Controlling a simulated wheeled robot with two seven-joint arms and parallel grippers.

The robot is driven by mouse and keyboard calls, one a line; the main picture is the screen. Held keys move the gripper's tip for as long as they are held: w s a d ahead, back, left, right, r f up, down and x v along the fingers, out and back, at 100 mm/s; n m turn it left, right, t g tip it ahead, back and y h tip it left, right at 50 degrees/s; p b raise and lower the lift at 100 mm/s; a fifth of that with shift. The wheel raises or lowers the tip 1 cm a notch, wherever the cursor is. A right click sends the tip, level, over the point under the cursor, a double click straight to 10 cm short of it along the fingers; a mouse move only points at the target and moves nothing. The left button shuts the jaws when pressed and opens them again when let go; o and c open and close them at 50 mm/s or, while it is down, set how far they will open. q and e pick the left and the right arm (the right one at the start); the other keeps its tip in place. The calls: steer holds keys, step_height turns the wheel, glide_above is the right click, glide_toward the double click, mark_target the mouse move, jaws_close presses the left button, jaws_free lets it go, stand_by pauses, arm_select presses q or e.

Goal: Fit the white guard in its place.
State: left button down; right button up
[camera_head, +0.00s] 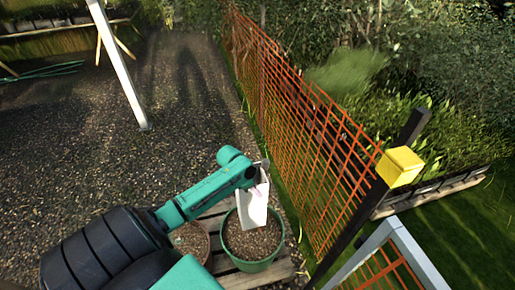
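The white guard (254,207) is a pale, angled sheet hanging from the end of my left arm, over the back rim of a green pot (250,265) filled with soil. My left gripper (262,172) is at the guard's upper edge and appears shut on it. The fingers are small and partly hidden by the teal wrist. The guard's lower end overlaps the pot in the picture; whether it touches the soil I cannot tell. My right gripper is not in view.
A second, brownish pot (205,238) stands left of the green one, partly behind my arm, on a slatted wooden pallet (270,277). An orange mesh fence (310,150) runs close on the right, with a yellow block (399,166) at its near post. Open gravel lies left.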

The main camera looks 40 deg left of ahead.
arm_select(q)
steer(key=shift+f, duration=0.25)
steer(key=b, duration=0.3)
glide_above(258, 211)
steer(key=shift+a+f, duration=0.15)
steer(key=shift+f, duration=3.45)
steer(key=shift+f+b, duration=1.45)
steer(key=shift+f, duration=1.8)
steer(key=c, duration=1)
jaws_free()
steer(key=shift+o, duration=0.2)
